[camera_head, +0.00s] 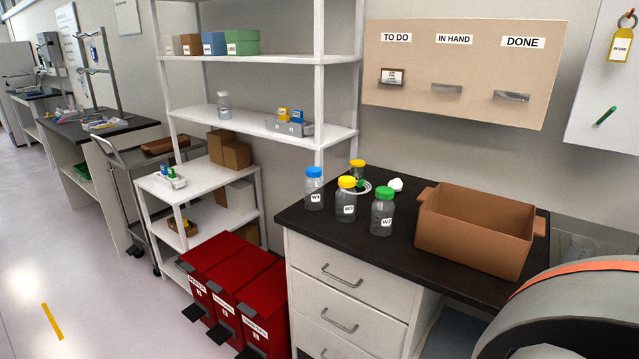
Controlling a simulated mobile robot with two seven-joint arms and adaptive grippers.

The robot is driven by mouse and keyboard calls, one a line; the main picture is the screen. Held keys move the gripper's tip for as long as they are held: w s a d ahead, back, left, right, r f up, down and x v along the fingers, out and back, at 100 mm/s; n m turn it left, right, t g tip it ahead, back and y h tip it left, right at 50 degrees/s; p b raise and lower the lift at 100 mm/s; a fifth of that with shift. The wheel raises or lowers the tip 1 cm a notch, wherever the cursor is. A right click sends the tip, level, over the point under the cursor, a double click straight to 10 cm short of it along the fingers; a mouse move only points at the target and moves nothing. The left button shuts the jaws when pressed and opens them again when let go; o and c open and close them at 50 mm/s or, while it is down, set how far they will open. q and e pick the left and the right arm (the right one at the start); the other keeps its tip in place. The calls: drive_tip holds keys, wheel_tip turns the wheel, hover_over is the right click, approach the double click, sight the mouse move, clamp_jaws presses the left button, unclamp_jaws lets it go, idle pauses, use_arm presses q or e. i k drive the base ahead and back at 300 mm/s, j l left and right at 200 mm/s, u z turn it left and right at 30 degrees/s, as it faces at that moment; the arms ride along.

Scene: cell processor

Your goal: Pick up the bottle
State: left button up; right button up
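Three clear bottles with white labels stand upright on the dark countertop (440,262). The blue-capped bottle (314,190) is at the left, the yellow-capped bottle (345,205) is in the middle, and the green-capped bottle (381,218) is at the right, nearest the brown box. The bottles stand close together. Neither of my grippers is in view.
An open brown box (470,245) stands right of the bottles. Small yellow, green and white items (358,175) sit behind them. Red pedal bins (235,295) stand left of the drawer cabinet (345,290). A large grey rounded shape with an orange band fills the lower right.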

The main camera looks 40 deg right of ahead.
sight(314, 189)
drive_tip(key=i+j+z, duration=0.1)
drive_tip(key=i+z, duration=0.3)
drive_tip(key=i+j+z, duration=0.15)
drive_tip(key=z, duration=0.3)
drive_tip(key=i+j+z, duration=0.25)
drive_tip(key=z, duration=0.15)
drive_tip(key=i+j+z, duration=0.15)
drive_tip(key=j+z, duration=0.25)
drive_tip(key=i+j+z, duration=0.15)
drive_tip(key=j+z, duration=0.3)
drive_tip(key=l, duration=0.1)
